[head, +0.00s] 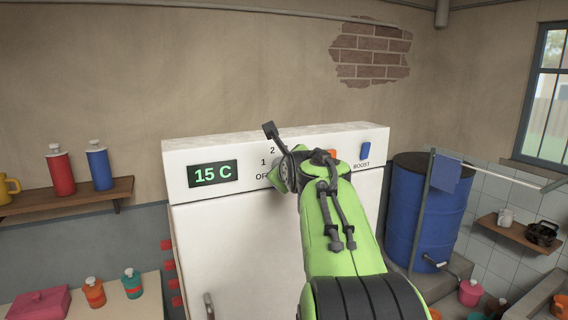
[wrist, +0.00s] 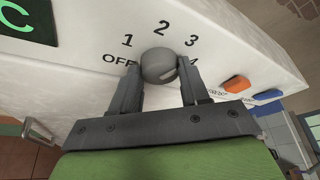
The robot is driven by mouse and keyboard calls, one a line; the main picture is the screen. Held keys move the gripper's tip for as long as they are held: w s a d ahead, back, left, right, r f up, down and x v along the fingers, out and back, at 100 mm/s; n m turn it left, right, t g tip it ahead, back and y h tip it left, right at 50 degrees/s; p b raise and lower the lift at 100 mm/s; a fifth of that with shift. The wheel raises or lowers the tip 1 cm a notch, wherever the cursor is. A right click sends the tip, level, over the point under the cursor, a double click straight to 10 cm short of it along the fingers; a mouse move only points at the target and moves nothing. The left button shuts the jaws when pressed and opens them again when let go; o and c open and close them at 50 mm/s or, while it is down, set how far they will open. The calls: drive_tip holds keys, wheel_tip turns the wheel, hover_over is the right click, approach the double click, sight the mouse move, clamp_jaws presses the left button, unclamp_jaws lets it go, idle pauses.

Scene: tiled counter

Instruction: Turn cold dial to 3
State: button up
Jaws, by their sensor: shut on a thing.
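The cold dial (wrist: 158,65) is a round grey knob on the white panel, ringed by OFF, 1, 2, 3 and a partly covered 4 in the wrist view. A pale mark shows on its lower right side; I cannot tell for sure which number it points to. My gripper (wrist: 160,82) is shut on the dial, one finger on each side. In the head view my gripper (head: 282,172) is at the panel and my arm hides the dial. A display (head: 213,174) left of it reads 15 C.
Right of the dial are an orange switch (wrist: 236,84) and a blue switch (wrist: 268,95); BOOST is written under the blue one. A blue barrel (head: 415,215) stands right of the white cabinet (head: 230,250). A shelf (head: 70,195) with bottles is at the left.

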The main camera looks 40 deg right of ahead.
idle(0.3)
drive_tip(key=o, duration=1)
drive_tip(key=shift+o, duration=0.2)
drive_tip(key=b+v, duration=0.2)
drive_tip(key=v, duration=1.3)
drive_tip(key=shift+s+r, duration=0.15)
drive_tip(key=shift+s, duration=0.15)
drive_tip(key=shift+a, duration=0.1)
